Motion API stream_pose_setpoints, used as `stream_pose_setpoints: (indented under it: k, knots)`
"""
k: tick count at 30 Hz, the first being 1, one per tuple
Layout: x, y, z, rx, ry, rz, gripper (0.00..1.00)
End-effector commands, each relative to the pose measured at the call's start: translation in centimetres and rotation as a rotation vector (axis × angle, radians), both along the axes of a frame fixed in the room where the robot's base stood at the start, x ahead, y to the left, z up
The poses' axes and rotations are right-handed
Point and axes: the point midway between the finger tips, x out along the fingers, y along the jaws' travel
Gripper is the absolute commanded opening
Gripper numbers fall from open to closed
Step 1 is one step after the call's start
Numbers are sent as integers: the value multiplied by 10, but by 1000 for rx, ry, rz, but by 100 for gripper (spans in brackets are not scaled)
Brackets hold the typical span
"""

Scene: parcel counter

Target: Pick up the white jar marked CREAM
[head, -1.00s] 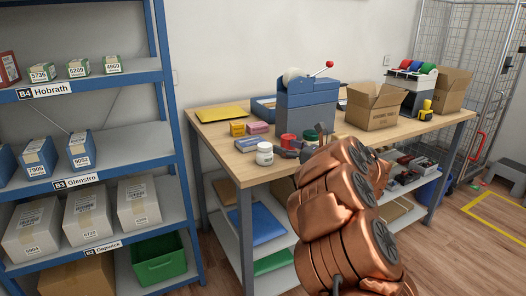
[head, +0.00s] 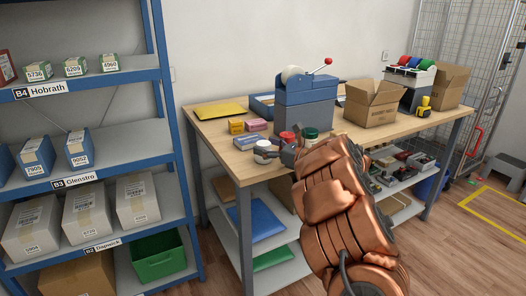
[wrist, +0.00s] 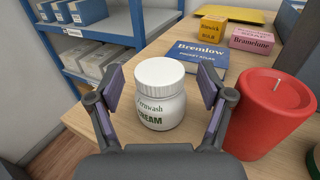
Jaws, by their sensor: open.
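The white jar (wrist: 160,98) stands upright on the wooden table, with a white lid and a label ending in CREAM. In the wrist view my gripper (wrist: 160,112) is open, with one finger on each side of the jar. Gaps show between both finger pads and the jar, so it is not gripped.
A red candle (wrist: 268,112) stands just right of the right finger. A blue Bremlow book (wrist: 196,57) lies behind the jar. Yellow (wrist: 211,28) and pink (wrist: 252,38) boxes are farther back. A blue shelf rack (head: 170,150) stands left of the table.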

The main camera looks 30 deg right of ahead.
Motion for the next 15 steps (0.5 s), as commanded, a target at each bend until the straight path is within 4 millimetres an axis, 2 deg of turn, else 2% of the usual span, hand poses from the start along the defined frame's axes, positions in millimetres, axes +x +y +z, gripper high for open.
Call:
stream_pose_setpoints:
  k: [3, 11, 15]
  knots:
    - [8, 4, 0, 2, 1, 2, 79]
    - [10, 5, -1, 2, 1, 1, 79]
    - [10, 5, -1, 2, 1, 1, 65]
